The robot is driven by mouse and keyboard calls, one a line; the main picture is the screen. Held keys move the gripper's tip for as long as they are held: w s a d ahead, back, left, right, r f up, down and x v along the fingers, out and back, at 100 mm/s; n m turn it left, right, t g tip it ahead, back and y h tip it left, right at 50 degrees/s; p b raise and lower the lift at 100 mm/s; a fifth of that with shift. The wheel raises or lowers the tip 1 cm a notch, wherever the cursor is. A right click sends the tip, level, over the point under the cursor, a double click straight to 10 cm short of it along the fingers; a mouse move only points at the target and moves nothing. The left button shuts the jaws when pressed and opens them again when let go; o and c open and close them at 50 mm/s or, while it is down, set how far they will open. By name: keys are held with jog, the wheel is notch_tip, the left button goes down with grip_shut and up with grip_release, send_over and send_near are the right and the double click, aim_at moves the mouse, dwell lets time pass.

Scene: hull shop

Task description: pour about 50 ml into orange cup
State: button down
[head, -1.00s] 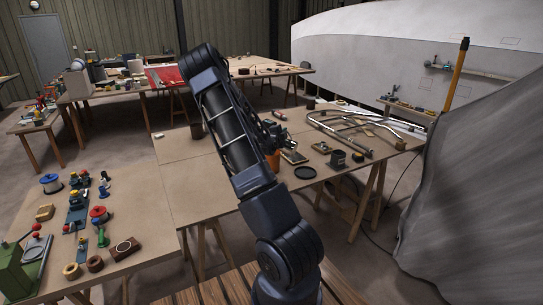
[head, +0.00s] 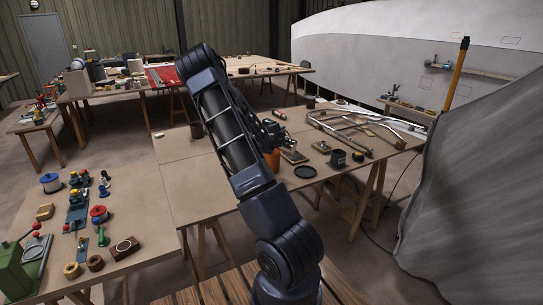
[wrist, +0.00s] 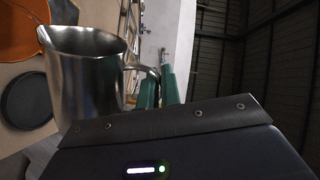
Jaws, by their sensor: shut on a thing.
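A shiny metal jug (wrist: 85,80) fills the left of the wrist view. My gripper (wrist: 158,90) has its green fingers shut on the jug's handle. The table lies to the left in this turned view, so the jug is tipped far over, its lip towards the orange cup (wrist: 18,30). The cup is cut off at the picture's upper left corner, close by the lip. In the head view the orange cup (head: 273,157) stands on the table, partly behind my arm, with my gripper (head: 279,134) just above it. I cannot make out a stream or the cup's level.
Bent metal tubing (head: 355,125) lies at the table's right. A brown cup (head: 196,130) stands at the back left.

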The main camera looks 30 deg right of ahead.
aim_at(291, 140)
jog(key=shift+w+r+n+p, duration=0.15)
jog(key=shift+n+p, duration=0.15)
jog(key=shift+p, duration=0.05)
dwell(1.0)
jog(key=s+d+m, duration=0.1)
jog(key=s+f+m, duration=0.1)
jog(key=s+d+m, duration=0.1)
jog(key=s, duration=0.1)
jog(key=shift+d+f, duration=0.3)
jog(key=shift+s+d+f+m, duration=0.1)
jog(key=shift+s+f+m, duration=0.1)
jog(key=shift+m, duration=0.2)
jog(key=shift+s+d+r+m, duration=0.1)
jog(key=shift+s+d+m, duration=0.3)
jog(key=shift+m, duration=0.5)
dwell(0.9)
